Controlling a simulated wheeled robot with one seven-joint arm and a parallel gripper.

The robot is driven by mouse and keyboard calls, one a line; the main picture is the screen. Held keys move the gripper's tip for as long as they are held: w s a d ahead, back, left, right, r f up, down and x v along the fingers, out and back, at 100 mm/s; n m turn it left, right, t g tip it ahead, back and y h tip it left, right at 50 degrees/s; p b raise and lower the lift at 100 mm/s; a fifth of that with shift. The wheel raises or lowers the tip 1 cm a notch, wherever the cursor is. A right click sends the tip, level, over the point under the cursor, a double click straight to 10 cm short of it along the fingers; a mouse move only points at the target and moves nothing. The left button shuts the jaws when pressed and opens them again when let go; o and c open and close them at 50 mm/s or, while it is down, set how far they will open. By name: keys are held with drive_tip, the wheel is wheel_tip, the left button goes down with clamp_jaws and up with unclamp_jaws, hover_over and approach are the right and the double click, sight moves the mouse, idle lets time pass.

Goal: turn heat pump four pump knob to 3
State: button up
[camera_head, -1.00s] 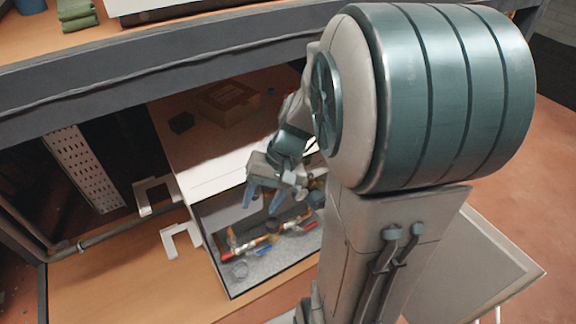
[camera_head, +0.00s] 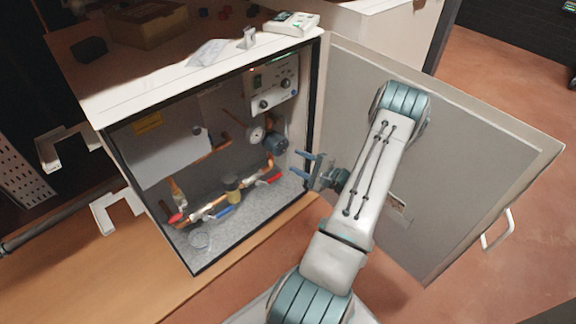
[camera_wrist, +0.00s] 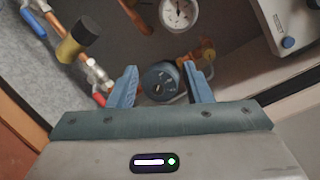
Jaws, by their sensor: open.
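The heat pump cabinet (camera_head: 105,104) stands open, with pipes and valves inside. The pump (camera_head: 276,143) is a dark blue-grey round body on the copper pipe at the right inside. In the wrist view its dark round knob (camera_wrist: 158,88) has pale markings, too small to read. My gripper (camera_head: 297,163) is open and empty at the cabinet's right opening, its blue fingers pointing inward to the left. In the wrist view my gripper (camera_wrist: 160,79) has one finger on either side of the knob in the picture; no contact is visible.
The open cabinet door (camera_head: 440,165) spreads to the right behind my arm. A pressure gauge (camera_head: 256,134) and a control box (camera_head: 272,84) are near the pump. Red- and blue-handled valves and a yellow-and-black cylinder (camera_wrist: 77,40) are at the left in the wrist view.

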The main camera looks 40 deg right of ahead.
sight(285, 151)
drive_tip(key=s+d+f+m+t+h+b, duration=0.1)
drive_tip(key=s+d+f+m+h+b, duration=0.15)
drive_tip(key=d+f, duration=0.35)
drive_tip(key=shift+h, duration=0.45)
drive_tip(key=w+b, duration=0.1)
drive_tip(key=w, duration=0.3)
drive_tip(key=w+a+b, duration=0.1)
drive_tip(key=w, duration=0.3)
drive_tip(key=w+a+b, duration=0.1)
drive_tip(key=w, duration=0.3)
drive_tip(key=shift+w+a+f+b, duration=0.2)
drive_tip(key=shift+w+f+b, duration=0.1)
drive_tip(key=shift+f+b, duration=0.1)
drive_tip(key=shift+w+r, duration=0.1)
drive_tip(key=shift+w, duration=0.4)
drive_tip(key=shift+m, duration=0.25)
clamp_jaws()
